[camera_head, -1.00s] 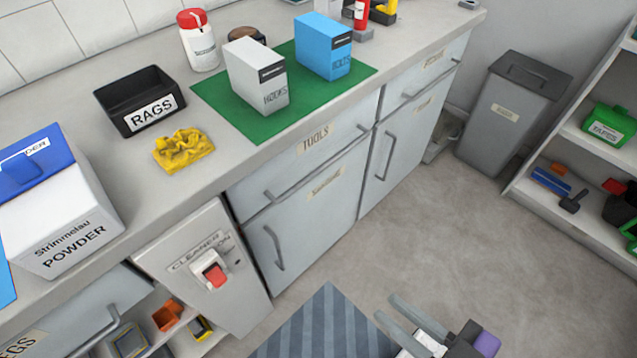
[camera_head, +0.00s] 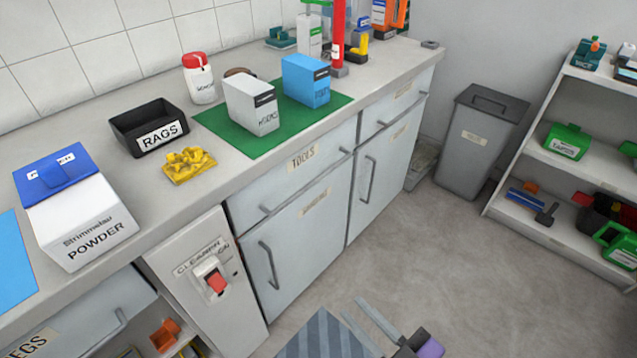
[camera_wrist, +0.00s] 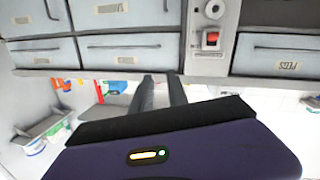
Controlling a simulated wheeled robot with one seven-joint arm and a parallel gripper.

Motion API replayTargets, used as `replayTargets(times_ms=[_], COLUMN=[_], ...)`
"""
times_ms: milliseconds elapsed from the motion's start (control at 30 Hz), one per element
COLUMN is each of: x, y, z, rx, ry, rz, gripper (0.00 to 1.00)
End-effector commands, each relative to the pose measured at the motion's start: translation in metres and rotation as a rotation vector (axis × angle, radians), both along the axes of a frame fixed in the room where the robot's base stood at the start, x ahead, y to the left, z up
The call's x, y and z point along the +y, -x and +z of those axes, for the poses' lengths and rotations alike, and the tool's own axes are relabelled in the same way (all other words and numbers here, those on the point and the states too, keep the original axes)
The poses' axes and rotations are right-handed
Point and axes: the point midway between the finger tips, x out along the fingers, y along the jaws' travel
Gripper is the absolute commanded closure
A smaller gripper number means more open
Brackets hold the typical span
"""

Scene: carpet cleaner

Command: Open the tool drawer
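The tool drawer (camera_head: 285,183) is the pale blue-grey front labelled TOOLS, under the worktop above a cupboard door. It is shut. Its long bar handle runs along the lower part of the front. My gripper (camera_head: 352,307) is low at the bottom of the head view, over the floor in front of the cabinets, away from the handle. Its two fingers are apart with nothing between them. In the upside-down wrist view the fingers (camera_wrist: 160,80) point toward the cabinets, and the tool drawer (camera_wrist: 105,50) shows beyond them, left of the cleaner panel.
A cleaner panel (camera_head: 192,275) with a red switch stands left of the drawer. A cupboard door (camera_head: 305,250) is below it. The worktop holds a rags bin (camera_head: 125,130), a powder box (camera_head: 100,222) and boxes on a green mat (camera_head: 210,120). A grey bin (camera_head: 490,130) stands right. The floor between is clear.

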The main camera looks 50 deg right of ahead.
Motion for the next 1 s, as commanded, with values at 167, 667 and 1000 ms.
replayTargets(times_ms=[167,667,1000], x=[-0.030,-0.162,-0.187], y=[-0.050,-0.211,-0.242], z=[-0.011,-0.031,-0.042], rx=[-0.052,0.012,0.113], ry=[0.165,0.983,1.303], rz=[-0.058,-0.249,-0.258], gripper=[0.80,0.80,0.80])
